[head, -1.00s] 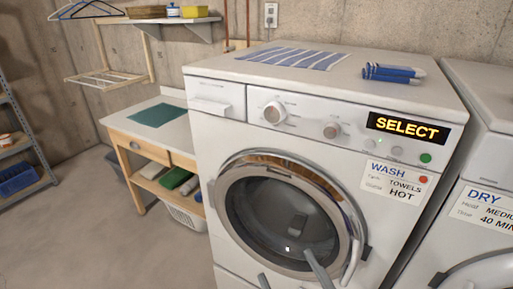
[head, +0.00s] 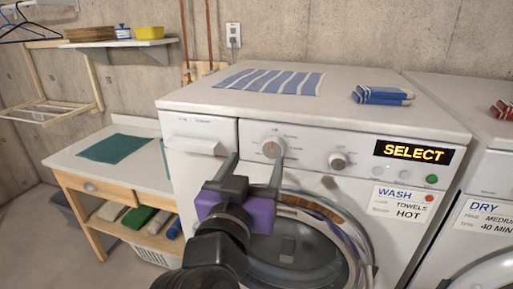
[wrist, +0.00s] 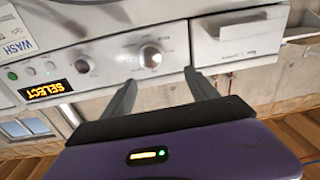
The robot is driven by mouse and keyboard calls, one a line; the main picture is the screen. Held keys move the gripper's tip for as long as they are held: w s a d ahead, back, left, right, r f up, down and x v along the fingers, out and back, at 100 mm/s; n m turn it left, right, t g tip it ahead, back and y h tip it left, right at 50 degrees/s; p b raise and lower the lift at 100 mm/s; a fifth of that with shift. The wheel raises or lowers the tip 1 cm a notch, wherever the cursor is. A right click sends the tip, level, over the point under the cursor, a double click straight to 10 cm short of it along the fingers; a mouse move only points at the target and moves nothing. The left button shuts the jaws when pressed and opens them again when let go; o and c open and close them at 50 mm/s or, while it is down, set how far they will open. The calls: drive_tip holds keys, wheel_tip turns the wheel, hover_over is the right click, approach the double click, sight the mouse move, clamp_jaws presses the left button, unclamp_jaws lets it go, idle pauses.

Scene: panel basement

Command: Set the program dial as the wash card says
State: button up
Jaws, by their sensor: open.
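The washer (head: 205,105) has two dials: a larger one (head: 273,147) on the left, with small labels around it too small to read, and a smaller one (head: 338,161) to its right. The wash card (head: 403,204) below the display reads WASH, TOWELS, HOT; its small row names are blurred. The display (head: 413,152) shows SELECT. My gripper (head: 253,160) is open and empty, in front of the panel just below and left of the larger dial. In the upside-down wrist view, the larger dial (wrist: 151,56) lies beyond the gap between my fingertips (wrist: 160,80), apparently apart from them.
A detergent drawer (head: 195,135) is left of the dials; a green button (head: 432,179) is at right. A striped cloth (head: 270,81) and folded blue cloths (head: 382,95) lie on top. A dryer (head: 480,165) stands right, a wooden bench (head: 75,160) left.

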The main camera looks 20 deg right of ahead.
sight(272, 149)
drive_tip(key=shift+m+g+h, duration=0.3)
drive_tip(key=shift+m+g, duration=0.1)
drive_tip(key=shift+m, duration=0.1)
drive_tip(key=p+x, duration=0.1)
drive_tip(key=x, duration=0.3)
drive_tip(key=d+f+p+x, duration=0.1)
drive_tip(key=x, duration=0.2)
drive_tip(key=shift+s+p, duration=0.35)
drive_tip(key=shift+s, duration=0.05)
drive_tip(key=shift+w+d, duration=0.25)
drive_tip(key=shift+w, duration=0.15)
drive_tip(key=c, duration=1.3)
drive_tip(key=shift+f, duration=0.1)
drive_tip(key=shift+c, duration=0.2)
drive_tip(key=shift+b, duration=0.45)
